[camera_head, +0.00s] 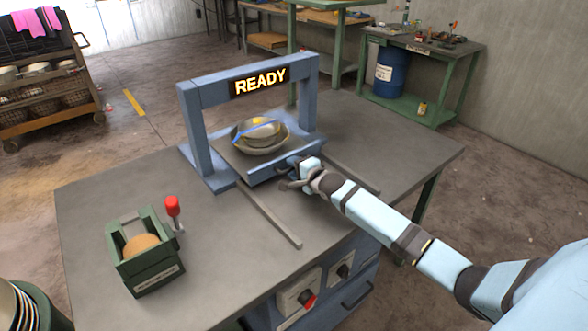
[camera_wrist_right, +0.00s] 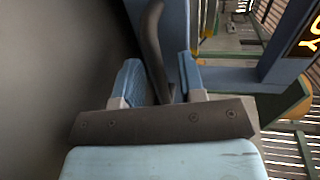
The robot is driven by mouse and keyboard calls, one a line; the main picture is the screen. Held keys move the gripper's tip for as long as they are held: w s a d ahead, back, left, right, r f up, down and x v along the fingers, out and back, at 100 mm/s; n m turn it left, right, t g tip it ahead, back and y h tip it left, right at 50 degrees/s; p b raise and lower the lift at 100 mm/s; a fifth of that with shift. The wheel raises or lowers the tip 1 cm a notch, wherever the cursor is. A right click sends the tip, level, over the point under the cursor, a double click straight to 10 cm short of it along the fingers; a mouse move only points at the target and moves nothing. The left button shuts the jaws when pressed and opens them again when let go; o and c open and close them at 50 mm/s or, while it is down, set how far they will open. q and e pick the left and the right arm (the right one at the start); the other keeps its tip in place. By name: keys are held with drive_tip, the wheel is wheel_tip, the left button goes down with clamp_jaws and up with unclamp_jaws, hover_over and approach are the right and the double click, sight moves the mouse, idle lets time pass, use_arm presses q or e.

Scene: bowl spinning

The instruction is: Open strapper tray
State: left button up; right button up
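The strapper (camera_head: 190,118) is a blue arch on the grey table, with a lit READY sign (camera_head: 260,82). Its blue tray (camera_head: 236,165) lies under and in front of the arch, and stacked bowls (camera_head: 262,147) with a blue strip and something yellow rest on it. My right gripper (camera_head: 290,181) is at the tray's front right edge. In the right wrist view, the dark curved tray handle (camera_wrist_right: 153,45) passes between its two blue finger pads (camera_wrist_right: 160,85). A gap shows beside the handle, so the fingers look open around it. My left gripper is out of view.
Two rails (camera_head: 268,214) run forward from the strapper over the table (camera_head: 100,215). A green box (camera_head: 150,272) with a tan round thing and a red-knobbed lever (camera_head: 173,207) stand at front left. The tabletop between the lever and the left rail is clear.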

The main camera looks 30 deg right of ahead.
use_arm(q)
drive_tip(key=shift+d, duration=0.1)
use_arm(e)
drive_tip(key=shift+w, duration=0.15)
clamp_jaws()
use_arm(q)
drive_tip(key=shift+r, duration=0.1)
use_arm(e)
drive_tip(key=shift+s+r+p, duration=0.1)
drive_tip(key=shift+s+p, duration=0.45)
drive_tip(key=shift+p, duration=0.1)
drive_tip(key=f+p+v, duration=0.1)
drive_tip(key=p+v, duration=0.3)
drive_tip(key=v, duration=0.3)
drive_tip(key=f+p+v, duration=0.2)
drive_tip(key=p+v, duration=0.3)
drive_tip(key=v, duration=0.3)
drive_tip(key=s+f+p+v, duration=0.1)
drive_tip(key=p+v, duration=0.3)
drive_tip(key=v, duration=0.4)
drive_tip(key=shift+d+f+p, duration=0.25)
drive_tip(key=shift+f+p, duration=0.1)
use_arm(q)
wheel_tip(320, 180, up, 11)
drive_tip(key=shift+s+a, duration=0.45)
use_arm(e)
drive_tip(key=shift+s+f, duration=0.1)
drive_tip(key=shift+s, duration=0.65)
